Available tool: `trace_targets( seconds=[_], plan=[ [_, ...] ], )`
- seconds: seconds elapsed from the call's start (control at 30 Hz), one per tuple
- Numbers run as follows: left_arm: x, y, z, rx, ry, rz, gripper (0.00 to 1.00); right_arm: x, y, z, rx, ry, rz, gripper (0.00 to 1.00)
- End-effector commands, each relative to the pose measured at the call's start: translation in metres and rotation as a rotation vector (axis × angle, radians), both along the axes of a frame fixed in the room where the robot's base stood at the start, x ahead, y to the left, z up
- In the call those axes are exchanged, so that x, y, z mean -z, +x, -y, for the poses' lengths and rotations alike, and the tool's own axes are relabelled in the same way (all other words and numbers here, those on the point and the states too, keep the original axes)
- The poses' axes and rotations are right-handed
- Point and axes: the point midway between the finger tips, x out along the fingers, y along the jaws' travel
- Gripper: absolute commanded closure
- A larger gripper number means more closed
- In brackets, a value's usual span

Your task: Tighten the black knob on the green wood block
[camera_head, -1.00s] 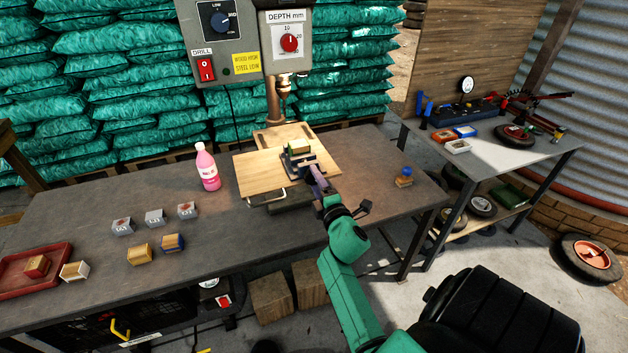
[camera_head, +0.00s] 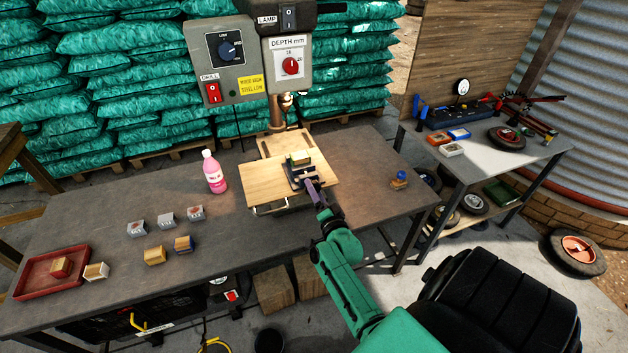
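A small wood block with a green side (camera_head: 299,157) sits on the light wooden board (camera_head: 262,187) of the drill press. A dark vise or clamp (camera_head: 303,173) stands at the block's near side. I cannot make out a separate black knob; it is too small or hidden by my gripper. My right gripper (camera_head: 309,184) reaches in from the lower right, with its tips close against the near side of the dark clamp. I cannot tell whether its fingers are open or closed on something. My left gripper is out of view.
The drill press control box (camera_head: 229,56) hangs above the bench. A pink bottle (camera_head: 214,173) stands left of the board. Several small blocks and a red tray (camera_head: 78,255) are at the left. A small item with a blue top (camera_head: 399,178) stands at the right edge.

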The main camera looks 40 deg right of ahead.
Motion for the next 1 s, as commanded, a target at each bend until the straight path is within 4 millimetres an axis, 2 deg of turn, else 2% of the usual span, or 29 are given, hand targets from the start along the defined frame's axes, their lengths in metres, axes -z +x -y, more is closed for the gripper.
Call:
trace_targets(
  seconds=[0.47, 0.57, 0.73, 1.0],
  plan=[
    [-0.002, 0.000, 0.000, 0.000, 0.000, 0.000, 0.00, 0.000, 0.000, 0.000, 0.000, -0.047, -0.019, 0.10],
    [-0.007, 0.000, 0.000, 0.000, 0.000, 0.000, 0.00, -0.001, 0.000, 0.000, 0.001, -0.253, -0.093, 0.10],
    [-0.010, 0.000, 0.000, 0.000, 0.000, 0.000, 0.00, 0.001, 0.000, 0.000, 0.002, -0.689, -0.244, 0.10],
    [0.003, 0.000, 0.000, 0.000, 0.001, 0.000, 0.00, 0.004, 0.000, 0.000, 0.003, -1.371, -0.481, 0.10]
  ],
)
